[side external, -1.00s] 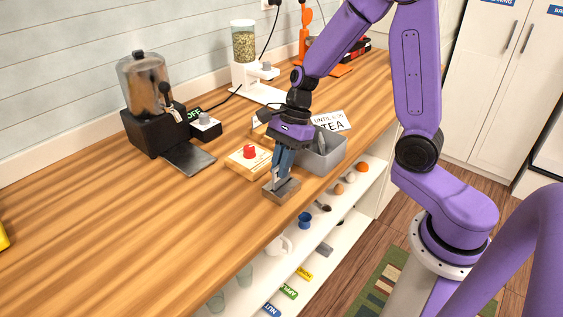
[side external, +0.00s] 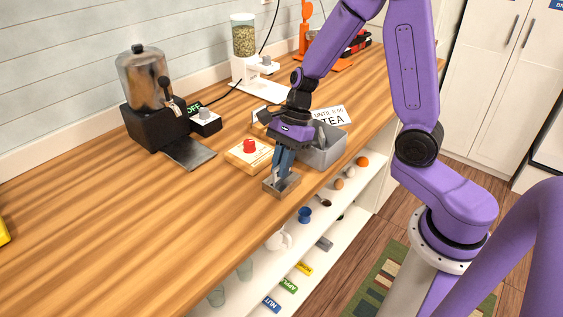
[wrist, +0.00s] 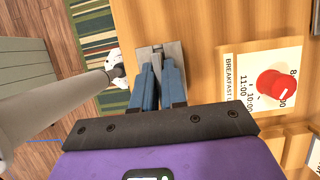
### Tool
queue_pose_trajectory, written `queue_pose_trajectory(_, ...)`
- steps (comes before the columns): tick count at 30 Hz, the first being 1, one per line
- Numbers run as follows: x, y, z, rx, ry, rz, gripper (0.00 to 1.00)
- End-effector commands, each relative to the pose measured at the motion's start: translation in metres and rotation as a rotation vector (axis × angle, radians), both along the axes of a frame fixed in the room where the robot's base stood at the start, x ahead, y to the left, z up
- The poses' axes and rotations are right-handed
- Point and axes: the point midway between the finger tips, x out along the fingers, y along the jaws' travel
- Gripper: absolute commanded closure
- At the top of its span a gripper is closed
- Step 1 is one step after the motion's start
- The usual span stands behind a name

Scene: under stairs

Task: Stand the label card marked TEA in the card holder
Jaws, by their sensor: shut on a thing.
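The card holder (side external: 276,191) is a small grey-brown block near the counter's front edge. It also shows in the wrist view (wrist: 176,48), below my fingertips. My gripper (side external: 283,171) points down over the holder, its blue fingers close together. In the wrist view my gripper (wrist: 158,72) is shut on a thin grey thing, apparently the label card (wrist: 157,64) seen edge-on at the holder's middle. Its marking is hidden, and I cannot tell how deep it sits.
The grey bin (side external: 325,155) and a wooden board with a red knob (side external: 249,147) are close beside my gripper. A dark dispenser (side external: 150,95) stands at the left. Small labels (side external: 289,285) lie on the shelf below. The counter's left front is clear.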

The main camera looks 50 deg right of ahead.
Motion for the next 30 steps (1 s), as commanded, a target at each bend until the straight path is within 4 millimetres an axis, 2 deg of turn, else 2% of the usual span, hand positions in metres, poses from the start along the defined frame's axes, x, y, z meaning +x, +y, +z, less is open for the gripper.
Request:
queue_pose_trajectory(10, -0.0001, -0.0001, -0.0009, -0.001, 0.0, 0.0, 1.0)
queue_pose_trajectory(11, -0.0001, -0.0001, -0.0009, -0.001, 0.0, 0.0, 0.82)
queue_pose_trajectory(13, -0.0001, -0.0001, -0.0009, -0.001, 0.0, 0.0, 0.59)
queue_pose_trajectory(19, -0.0001, -0.0001, -0.0009, -0.001, 0.0, 0.0, 0.58)
queue_pose_trajectory(20, -0.0001, -0.0001, -0.0009, -0.001, 0.0, 0.0, 0.55)
queue_pose_trajectory(22, -0.0001, -0.0001, -0.0009, -0.001, 0.0, 0.0, 0.33)
queue_pose_trajectory(30, 0.0, 0.0, -0.0008, -0.001, 0.0, 0.0, 0.33)
